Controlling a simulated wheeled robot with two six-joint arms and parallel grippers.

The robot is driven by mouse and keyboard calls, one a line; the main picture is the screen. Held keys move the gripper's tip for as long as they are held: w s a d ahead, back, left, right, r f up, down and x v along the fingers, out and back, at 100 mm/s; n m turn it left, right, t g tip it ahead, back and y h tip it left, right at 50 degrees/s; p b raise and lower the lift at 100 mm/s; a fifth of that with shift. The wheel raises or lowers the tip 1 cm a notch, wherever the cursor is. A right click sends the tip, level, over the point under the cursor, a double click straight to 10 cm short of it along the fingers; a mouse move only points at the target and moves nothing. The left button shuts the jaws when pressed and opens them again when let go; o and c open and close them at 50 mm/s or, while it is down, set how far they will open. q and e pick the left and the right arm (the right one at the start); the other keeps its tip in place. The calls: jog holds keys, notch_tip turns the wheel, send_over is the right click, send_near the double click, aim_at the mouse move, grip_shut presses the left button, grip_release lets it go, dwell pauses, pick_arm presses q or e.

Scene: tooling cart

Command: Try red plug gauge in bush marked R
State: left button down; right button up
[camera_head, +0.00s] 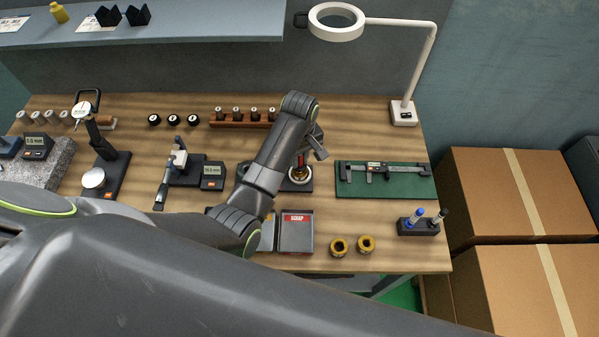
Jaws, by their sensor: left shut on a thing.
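My left gripper (312,147) is shut on the red plug gauge (301,160), of which only a short red part shows below the fingers. It is above a brass-coloured bush (300,176) seated on a dark block (304,187). The red gauge is at or just over the bush's mouth; I cannot tell whether its end is inside. Two more brass-coloured bushes, one on the left (338,247) and one on the right (366,244), stand near the bench's front edge. No R mark is legible on any bush. My right gripper is not in view.
A dark stand (419,228) holds a blue-handled and a dark-handled gauge. A caliper (384,170) lies on a green mat (412,186). A scrap tray (296,249) is in front of the block. A ring lamp (336,22) overhangs the back. Free wood lies around the front bushes.

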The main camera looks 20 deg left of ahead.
pick_arm(q)
jog(key=shift+w+r, duration=0.1)
jog(key=shift+r, duration=0.45)
dwell(0.5)
jog(key=shift+f, duration=0.55)
dwell(1.7)
jog(key=shift+s+f, duration=0.3)
jog(key=shift+s, duration=0.1)
dwell(1.1)
jog(key=shift+w+r, duration=0.2)
jog(key=shift+r, duration=0.15)
jog(key=shift+r, duration=0.6)
jog(key=shift+w+r, duration=0.1)
jog(key=shift+r, duration=0.05)
jog(key=shift+r, duration=0.65)
jog(key=shift+r, duration=2.4)
